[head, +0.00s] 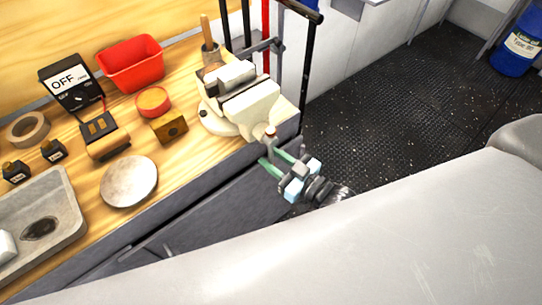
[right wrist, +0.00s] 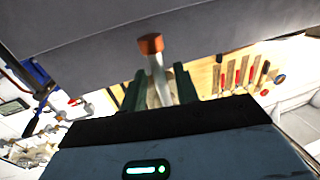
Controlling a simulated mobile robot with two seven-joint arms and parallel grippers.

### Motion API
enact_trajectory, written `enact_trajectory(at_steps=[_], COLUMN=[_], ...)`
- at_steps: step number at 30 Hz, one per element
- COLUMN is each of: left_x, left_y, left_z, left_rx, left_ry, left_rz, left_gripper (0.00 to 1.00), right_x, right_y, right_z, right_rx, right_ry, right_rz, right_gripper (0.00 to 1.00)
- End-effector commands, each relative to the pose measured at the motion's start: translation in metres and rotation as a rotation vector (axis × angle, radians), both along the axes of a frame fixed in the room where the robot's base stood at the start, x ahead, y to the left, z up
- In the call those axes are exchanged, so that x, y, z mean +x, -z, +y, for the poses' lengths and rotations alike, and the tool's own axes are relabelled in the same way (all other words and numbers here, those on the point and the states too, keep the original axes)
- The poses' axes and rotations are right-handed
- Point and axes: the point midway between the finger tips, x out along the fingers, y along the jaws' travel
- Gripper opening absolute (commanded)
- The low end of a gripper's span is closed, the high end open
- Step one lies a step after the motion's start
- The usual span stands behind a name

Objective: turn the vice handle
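The cream vice (head: 252,103) stands at the right front corner of the wooden bench. Its handle (head: 272,144) is a pale bar with a copper-red end cap, at the front of the vice over the bench edge. My right gripper (head: 270,156) has its green fingers on either side of the handle. In the right wrist view the handle (right wrist: 158,76) runs between the fingers (right wrist: 160,82), its cap beyond the tips. A narrow gap seems to show beside the bar, so the fingers look open around it. The handle's lower part is hidden. My left gripper is not in view.
Dark posts rise behind the vice.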

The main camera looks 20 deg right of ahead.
Motion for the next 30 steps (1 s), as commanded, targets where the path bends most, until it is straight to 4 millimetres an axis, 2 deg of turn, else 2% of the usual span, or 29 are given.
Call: enact_trajectory(at_steps=[4, 12, 13, 20, 30], left_x=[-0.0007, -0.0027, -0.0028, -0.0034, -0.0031], left_y=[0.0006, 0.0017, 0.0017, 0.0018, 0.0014], left_z=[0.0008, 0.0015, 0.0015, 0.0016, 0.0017], left_rx=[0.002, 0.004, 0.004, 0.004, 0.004], left_ry=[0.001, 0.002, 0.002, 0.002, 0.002], left_rz=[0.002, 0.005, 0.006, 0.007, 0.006], left_gripper=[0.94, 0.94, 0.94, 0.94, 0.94], right_x=[0.0082, 0.0094, 0.0093, 0.0092, 0.0089], right_y=[-0.0002, 0.0002, 0.0002, 0.0002, 0.0003], right_z=[0.0051, 0.0061, 0.0060, 0.0058, 0.0061], right_rx=[0.000, -0.001, -0.001, -0.001, 0.003], right_ry=[0.000, -0.001, 0.000, 0.000, 0.000], right_rz=[0.000, 0.001, 0.001, 0.001, 0.002], right_gripper=[0.30, 0.30, 0.29, 0.00, 0.00])
